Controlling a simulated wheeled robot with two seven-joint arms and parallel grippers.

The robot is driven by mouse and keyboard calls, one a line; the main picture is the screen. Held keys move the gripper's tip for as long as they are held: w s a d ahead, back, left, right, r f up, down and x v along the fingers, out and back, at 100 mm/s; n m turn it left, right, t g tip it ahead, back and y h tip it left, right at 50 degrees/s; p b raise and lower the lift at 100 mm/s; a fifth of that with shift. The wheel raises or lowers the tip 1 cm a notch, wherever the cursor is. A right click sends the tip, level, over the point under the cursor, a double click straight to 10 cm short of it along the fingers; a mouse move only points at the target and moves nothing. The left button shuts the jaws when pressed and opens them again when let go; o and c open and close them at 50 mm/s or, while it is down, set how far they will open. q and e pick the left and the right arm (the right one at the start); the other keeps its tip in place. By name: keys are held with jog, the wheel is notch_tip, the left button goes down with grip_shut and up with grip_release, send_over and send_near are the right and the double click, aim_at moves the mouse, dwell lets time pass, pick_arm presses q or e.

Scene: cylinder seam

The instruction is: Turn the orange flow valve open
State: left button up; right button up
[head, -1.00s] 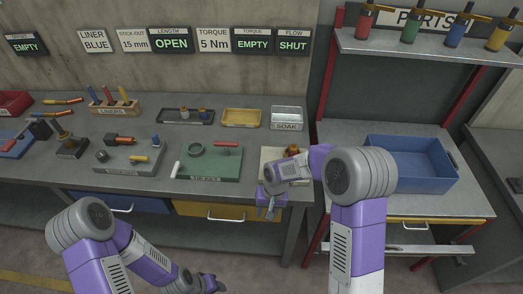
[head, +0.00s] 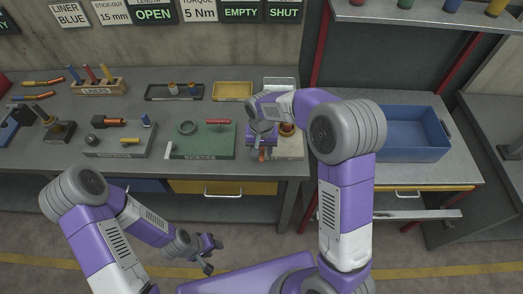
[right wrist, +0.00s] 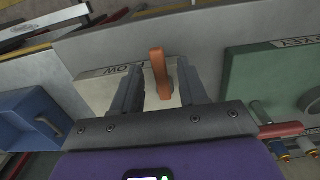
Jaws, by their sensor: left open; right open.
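The orange flow valve lever (right wrist: 159,72) stands on a cream plate (right wrist: 100,92) marked FLOW in the right wrist view. My right gripper (right wrist: 160,90) is open, its fingers on either side of the lever with gaps visible; contact is not seen. In the head view my right gripper (head: 261,152) is over the left part of the cream plate (head: 291,148) and my arm hides much of the valve. The flow sign (head: 285,11) reads SHUT. My left gripper (head: 207,252) is open and empty, low in front of the bench.
A green fixture (head: 203,142) stands left of the valve plate, and a grey fixture (head: 118,139) farther left. Trays (head: 232,91) line the back. A blue bin (head: 408,135) sits on the right bench. The floor before the bench is clear.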

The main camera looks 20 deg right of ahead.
jog(key=shift+f, duration=0.1)
grip_shut()
